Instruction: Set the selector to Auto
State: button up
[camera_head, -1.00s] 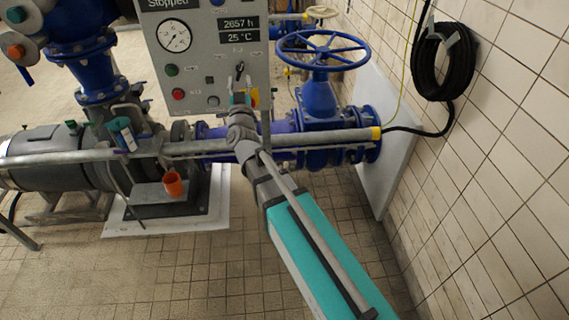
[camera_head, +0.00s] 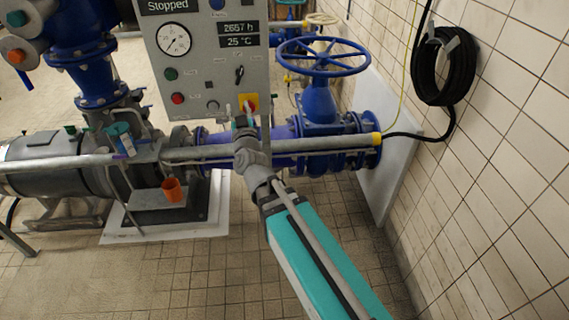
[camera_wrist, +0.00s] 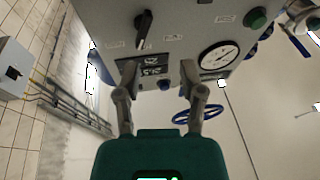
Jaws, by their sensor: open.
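The selector (camera_head: 239,73) is a small black knob on the front of the grey control panel (camera_head: 203,62), below the hour and temperature displays. It also shows in the wrist view (camera_wrist: 143,21), near the top edge. Its labels are too small to read. My gripper (camera_head: 247,112) is below the selector, near the panel's lower edge, and apart from the knob. In the wrist view my gripper (camera_wrist: 157,80) is open, with its two fingers spread and nothing between them.
A red and yellow switch (camera_head: 249,103) sits just below the selector, close to my gripper. A gauge (camera_head: 174,40), green button (camera_head: 171,74) and red button (camera_head: 178,98) are to the left. A blue handwheel (camera_head: 322,56) stands to the right. A grey pipe (camera_head: 315,137) runs below.

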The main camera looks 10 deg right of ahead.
jog(key=s+d+f+g+p, duration=0.3)
jog(key=s+d+f+g, duration=0.1)
jog(key=d+f+g, duration=0.2)
jog(key=s+d+f+g+p, duration=0.3)
jog(key=s+d+f+g, duration=0.2)
jog(key=f+g, duration=0.3)
jog(key=shift+s+d+f+n+g, duration=0.3)
jog(key=shift+d+g, duration=0.1)
jog(key=shift+g, duration=0.4)
dwell(0.5)
